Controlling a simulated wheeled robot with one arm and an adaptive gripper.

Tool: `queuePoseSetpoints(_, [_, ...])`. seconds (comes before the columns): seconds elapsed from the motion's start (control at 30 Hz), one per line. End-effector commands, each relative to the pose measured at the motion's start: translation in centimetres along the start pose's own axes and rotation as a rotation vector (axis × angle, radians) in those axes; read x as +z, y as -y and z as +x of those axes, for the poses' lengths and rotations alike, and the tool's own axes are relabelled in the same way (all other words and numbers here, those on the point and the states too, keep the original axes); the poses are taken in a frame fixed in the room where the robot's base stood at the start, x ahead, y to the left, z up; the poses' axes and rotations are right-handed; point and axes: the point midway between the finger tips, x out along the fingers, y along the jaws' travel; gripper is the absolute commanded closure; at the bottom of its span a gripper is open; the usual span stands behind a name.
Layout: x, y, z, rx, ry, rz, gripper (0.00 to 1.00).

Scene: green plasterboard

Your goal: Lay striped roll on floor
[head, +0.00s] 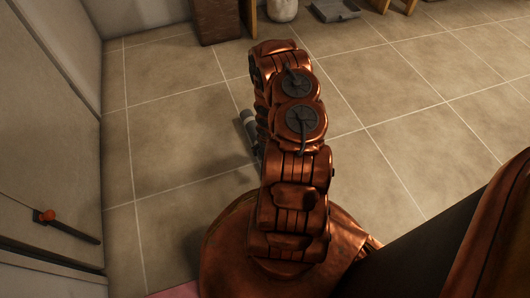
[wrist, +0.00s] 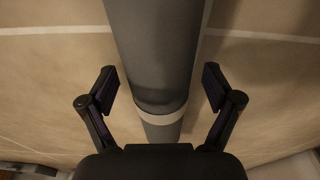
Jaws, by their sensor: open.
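The striped roll (wrist: 152,45) is a dark grey cylinder with a pale band, running lengthwise through the wrist view. My gripper (wrist: 160,88) is open, with one finger on each side of the roll and a visible gap to both. In the head view a short end of the roll (head: 248,122) shows left of my arm, over the tiled floor (head: 170,120). My arm hides the rest of it and my gripper there. I cannot tell whether the roll touches the floor.
A brown box (head: 216,20), a pale vase (head: 283,10) and a grey flat item (head: 335,10) are at the back. The floor to the right is clear.

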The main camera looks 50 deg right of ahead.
Motion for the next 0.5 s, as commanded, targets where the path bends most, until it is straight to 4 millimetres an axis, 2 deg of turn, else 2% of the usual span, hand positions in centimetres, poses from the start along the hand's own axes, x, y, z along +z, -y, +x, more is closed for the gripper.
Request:
queuePoseSetpoints(0.17, [-0.04, 0.00, -0.10, 0.000, 0.000, 0.000, 0.10])
queuePoseSetpoints(0.5, [-0.04, 0.00, -0.11, 0.001, 0.000, -0.001, 0.46])
